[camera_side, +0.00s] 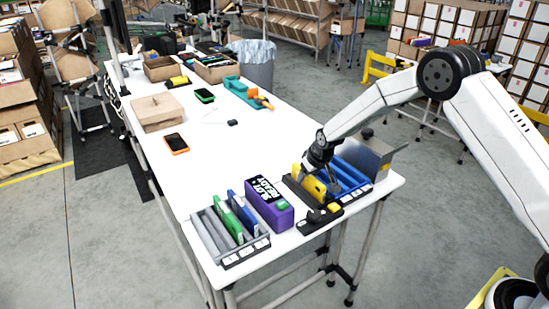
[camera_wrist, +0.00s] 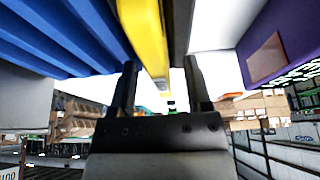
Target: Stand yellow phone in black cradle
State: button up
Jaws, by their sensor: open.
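The yellow phone (camera_side: 309,187) stands on edge, leaning, at the front right of the table. It seems to sit in the black cradle (camera_side: 296,190), between the purple box and the blue rack; its lower edge is hard to see. My gripper (camera_side: 325,172) is just above and beside the phone's upper part. In the wrist view, the yellow phone (camera_wrist: 152,35) shows as a long bar ahead of my open fingers (camera_wrist: 161,72), in line with the gap between them. I cannot tell whether a finger touches it.
A blue slotted rack (camera_side: 350,178) is close on the right, with a grey metal bin (camera_side: 372,158) behind. A purple box (camera_side: 268,203) and a grey rack (camera_side: 230,232) with green and blue pieces stand left. An orange-edged phone (camera_side: 176,144) lies farther back. Mid-table is mostly clear.

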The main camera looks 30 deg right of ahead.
jog(key=shift+v, duration=3.05)
notch_tip(320, 180, up, 7)
jog(key=shift+s, duration=0.1)
jog(key=s+a+f+g, duration=0.1)
jog(key=s+a+f, duration=0.1)
jog(key=s, duration=2.5)
jog(key=shift+s+g, duration=0.2)
jog(key=shift+g, duration=0.2)
jog(key=shift+o, duration=0.2)
jog(key=shift+a, duration=0.1)
